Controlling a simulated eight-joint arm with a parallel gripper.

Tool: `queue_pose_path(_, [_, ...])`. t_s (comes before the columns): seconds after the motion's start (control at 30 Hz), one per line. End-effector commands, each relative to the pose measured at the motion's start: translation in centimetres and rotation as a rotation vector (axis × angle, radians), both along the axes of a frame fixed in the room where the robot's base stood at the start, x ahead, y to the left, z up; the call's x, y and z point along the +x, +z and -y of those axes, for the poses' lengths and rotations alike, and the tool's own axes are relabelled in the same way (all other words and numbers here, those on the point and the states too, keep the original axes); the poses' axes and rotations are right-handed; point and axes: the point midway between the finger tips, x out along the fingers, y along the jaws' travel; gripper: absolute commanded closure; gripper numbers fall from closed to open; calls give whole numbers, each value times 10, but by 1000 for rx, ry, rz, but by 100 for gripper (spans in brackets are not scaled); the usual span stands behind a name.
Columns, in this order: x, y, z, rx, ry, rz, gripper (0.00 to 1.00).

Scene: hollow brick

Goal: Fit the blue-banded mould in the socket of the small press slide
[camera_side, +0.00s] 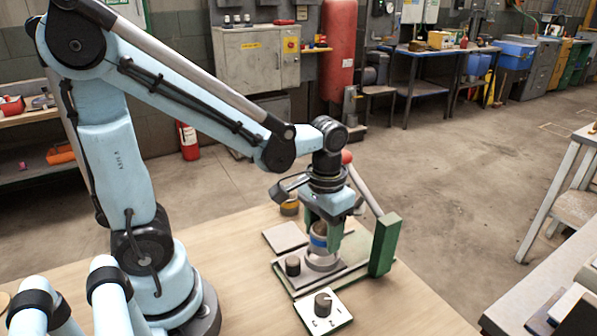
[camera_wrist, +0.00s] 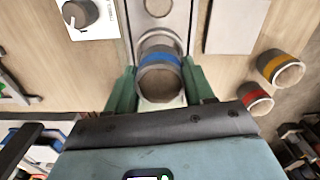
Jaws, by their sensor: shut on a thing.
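The blue-banded mould (camera_side: 318,242) is a brownish-grey cylinder; its blue band shows in the wrist view (camera_wrist: 160,58). My gripper (camera_side: 326,236) has its green fingers closed on the mould's two sides, as the wrist view also shows (camera_wrist: 160,88). The small press slide (camera_side: 345,270) is a grey plate on a green base. A round grey socket ring (camera_side: 322,264) on it lies directly under the mould. The mould looks upright, at or just above the ring; I cannot tell whether its bottom is inside. The socket's inside is hidden.
A green press post (camera_side: 384,245) and a red-knobbed lever (camera_side: 366,190) stand close right of my gripper. A white dial box (camera_side: 323,308) is in front. Yellow-banded (camera_wrist: 280,68) and red-banded (camera_wrist: 255,98) moulds stand nearby, beside a grey plate (camera_side: 285,237).

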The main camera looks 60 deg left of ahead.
Motion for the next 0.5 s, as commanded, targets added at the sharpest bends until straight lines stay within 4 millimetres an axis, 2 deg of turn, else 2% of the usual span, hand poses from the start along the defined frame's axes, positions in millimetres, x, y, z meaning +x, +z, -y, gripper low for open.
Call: queue_pose_path(0.5, [1,-8,0,0,0,0,96])
